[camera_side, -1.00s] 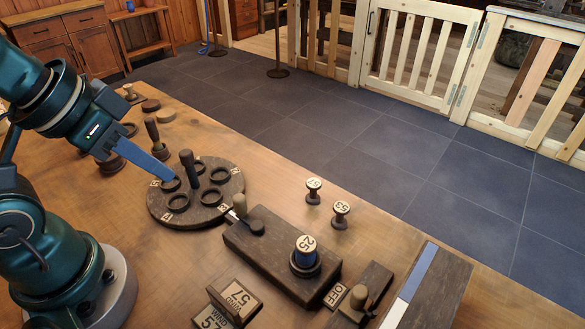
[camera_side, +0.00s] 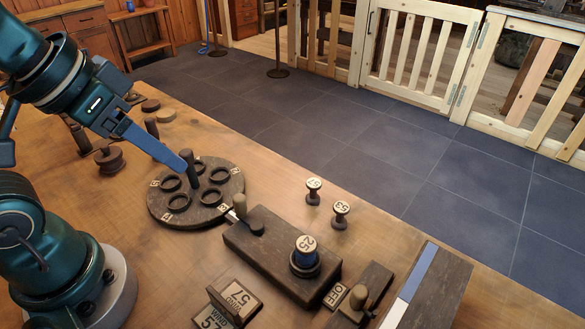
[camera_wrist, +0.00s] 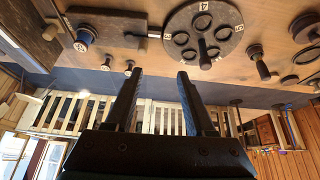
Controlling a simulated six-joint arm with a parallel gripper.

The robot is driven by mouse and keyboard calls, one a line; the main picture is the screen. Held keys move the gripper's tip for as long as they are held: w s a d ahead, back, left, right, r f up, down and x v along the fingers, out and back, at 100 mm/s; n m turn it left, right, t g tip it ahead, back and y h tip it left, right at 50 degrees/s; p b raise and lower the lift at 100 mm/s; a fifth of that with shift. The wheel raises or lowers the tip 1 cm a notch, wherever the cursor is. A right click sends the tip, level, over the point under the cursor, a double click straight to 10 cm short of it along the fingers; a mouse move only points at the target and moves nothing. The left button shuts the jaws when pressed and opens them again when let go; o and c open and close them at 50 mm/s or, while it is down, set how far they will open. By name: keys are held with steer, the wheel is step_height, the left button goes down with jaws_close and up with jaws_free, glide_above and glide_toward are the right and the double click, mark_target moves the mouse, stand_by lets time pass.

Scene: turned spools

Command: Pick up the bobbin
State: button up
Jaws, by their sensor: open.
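Two small dark bobbins stand upright on the bench in the side view: one marked 57 (camera_side: 313,191) and one marked 53 (camera_side: 340,214). They also show small in the wrist view, one at the left (camera_wrist: 106,63) and one at the right (camera_wrist: 129,67). A third bobbin (camera_side: 306,251), marked 25 and wound with blue, stands on a dark wooden block (camera_side: 262,257); it shows in the wrist view too (camera_wrist: 84,37). My gripper (camera_wrist: 159,74) is open and empty. In the side view its blue finger is above or beside the round disc, apart from all three bobbins.
A folded sign (camera_side: 236,303) reads WIND 57. A lever (camera_side: 358,297) with an OFF plate stands at the front right. Open bench surrounds the two small bobbins.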

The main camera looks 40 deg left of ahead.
steer(key=w+d+r+m+g, duration=0.1)
steer(key=w+d+r, duration=0.2)
steer(key=w, duration=0.1)
steer(key=m+g, duration=0.3)
glide_toward(306, 244)
steer(key=w+a, duration=0.3)
steer(key=shift+m+g, duration=0.8)
steer(key=d+f, duration=0.1)
steer(key=s+d+f, duration=0.1)
steer(key=f, duration=0.1)
steer(key=d+f, duration=0.1)
steer(key=f, duration=0.1)
steer(key=shift+s, duration=0.25)
steer(key=shift+f, duration=2.4)
steer(key=shift+c, duration=0.3)
jaws_close()
